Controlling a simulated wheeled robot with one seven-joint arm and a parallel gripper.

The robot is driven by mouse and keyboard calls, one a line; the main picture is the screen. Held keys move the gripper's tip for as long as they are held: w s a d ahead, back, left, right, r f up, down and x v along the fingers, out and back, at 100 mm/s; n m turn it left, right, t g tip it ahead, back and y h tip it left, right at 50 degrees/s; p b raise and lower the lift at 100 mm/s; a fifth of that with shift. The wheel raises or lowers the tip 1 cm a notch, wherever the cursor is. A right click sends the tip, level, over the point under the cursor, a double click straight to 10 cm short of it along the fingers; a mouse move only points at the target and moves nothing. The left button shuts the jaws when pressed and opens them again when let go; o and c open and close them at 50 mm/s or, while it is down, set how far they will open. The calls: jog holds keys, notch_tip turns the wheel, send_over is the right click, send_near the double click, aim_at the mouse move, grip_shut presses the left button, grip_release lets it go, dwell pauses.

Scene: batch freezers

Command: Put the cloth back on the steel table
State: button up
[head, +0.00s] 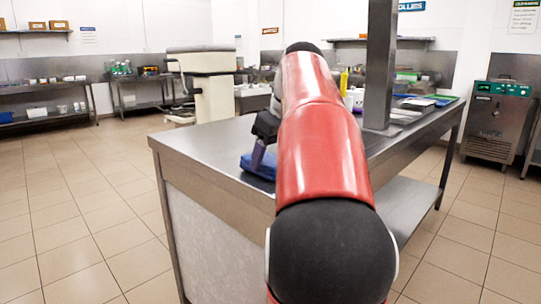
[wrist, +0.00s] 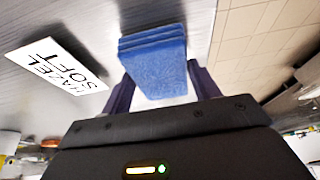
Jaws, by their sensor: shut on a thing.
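The blue folded cloth (wrist: 155,65) is between the two dark fingers of my gripper (wrist: 160,78) in the wrist view, and the gripper is shut on it. In the head view the cloth (head: 257,165) shows at the left of my red arm, at the near part of the steel table (head: 205,148). My gripper (head: 260,155) is partly hidden behind the arm there. The cloth is at or just over the table top; I cannot tell whether it touches. The steel surface (wrist: 95,20) fills the upper left of the wrist view.
A steel post (head: 380,65) rises from the table. A yellow bottle (head: 344,82) and trays (head: 420,102) stand farther back. The table's near left corner is bare.

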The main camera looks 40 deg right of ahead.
jog(key=shift+f, duration=0.1)
jog(key=shift+f, duration=0.15)
jog(key=o, duration=0.9)
jog(key=shift+o, duration=0.2)
jog(key=shift+b, duration=0.35)
jog(key=v, duration=0.5)
jog(key=p+v, duration=0.1)
jog(key=v, duration=0.2)
jog(key=shift+w+a, duration=0.15)
jog(key=shift+a, duration=0.15)
jog(key=s+a+f, duration=0.1)
jog(key=a+f, duration=0.5)
jog(key=a, duration=0.3)
jog(key=s+a+f, duration=0.1)
jog(key=a+f, duration=0.4)
jog(key=a, duration=0.3)
jog(key=s+a+f, duration=0.4)
jog(key=f, duration=0.4)
jog(key=s+a+f+t, duration=0.1)
jog(key=s+a+f, duration=0.3)
jog(key=f, duration=0.5)
jog(key=shift+s+a+f+m, duration=0.35)
jog(key=shift+s+m, duration=0.05)
jog(key=shift+s, duration=0.4)
